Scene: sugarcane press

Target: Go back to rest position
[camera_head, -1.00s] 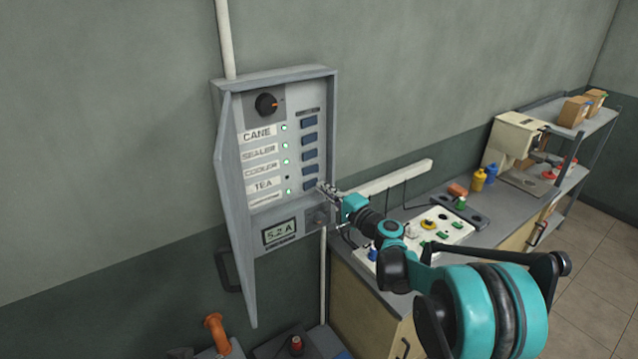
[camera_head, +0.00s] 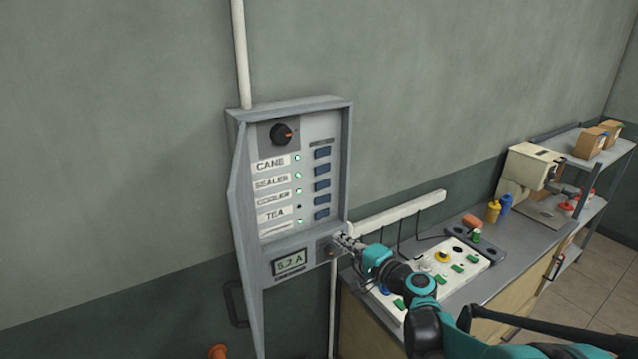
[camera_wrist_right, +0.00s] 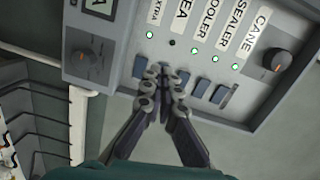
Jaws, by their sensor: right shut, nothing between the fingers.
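My right gripper (camera_head: 343,241) is shut and empty, in front of the lower right edge of the grey electrical panel (camera_head: 345,170). In the right wrist view its fingertips (camera_wrist_right: 163,75) are together, overlapping the row of blue switches; I cannot tell whether they touch the panel. The panel door (camera_head: 240,210) hangs open on the left. Indicator lights by CANE, SEALER, COOLER and the bottom label are green; the TEA light (camera_head: 299,207) is dark. The display (camera_head: 289,263) reads 5.2 A. My left gripper is not in view.
A shelf (camera_head: 590,165) with boxes stands beyond. Cables hang from the wall trunking (camera_head: 400,213). An orange knob (camera_head: 218,352) shows at the bottom.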

